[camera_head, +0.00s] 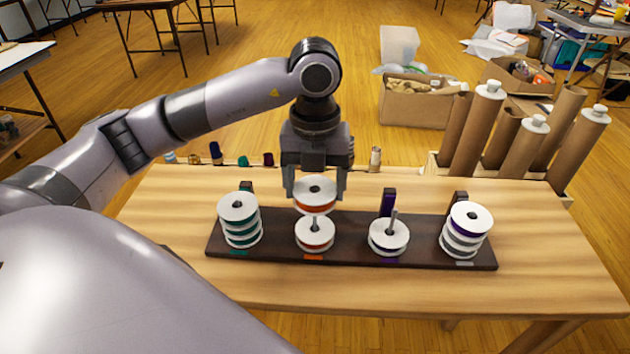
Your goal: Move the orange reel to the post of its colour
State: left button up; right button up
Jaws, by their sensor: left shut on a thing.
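My left gripper (316,192) points down and is shut on an orange reel (315,208) with white flanges. It holds this reel level above the orange-marked post (315,223) of the dark board (350,258). The post shows below the held reel; I cannot tell whether its tip is inside the reel's hole. Another orange reel (315,242) sits low around that post, apart from the held one. My right gripper is not in view.
A stack of teal reels (241,230) stands at the board's left. One white-flanged reel (389,247) sits on the purple-marked post. The right stack (467,240), at the grey mark, has a purple reel on top. Cardboard tubes (475,130) stand behind right. The front table is clear.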

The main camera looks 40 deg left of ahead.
pick_arm(q)
jog(key=shift+f+b, duration=2.45)
jog(key=shift+f, duration=0.95)
jog(key=o, duration=1)
jog(key=shift+o, duration=0.2)
notch_tip(320, 180, up, 7)
jog(key=shift+r+p, duration=0.15)
jog(key=shift+p, duration=0.4)
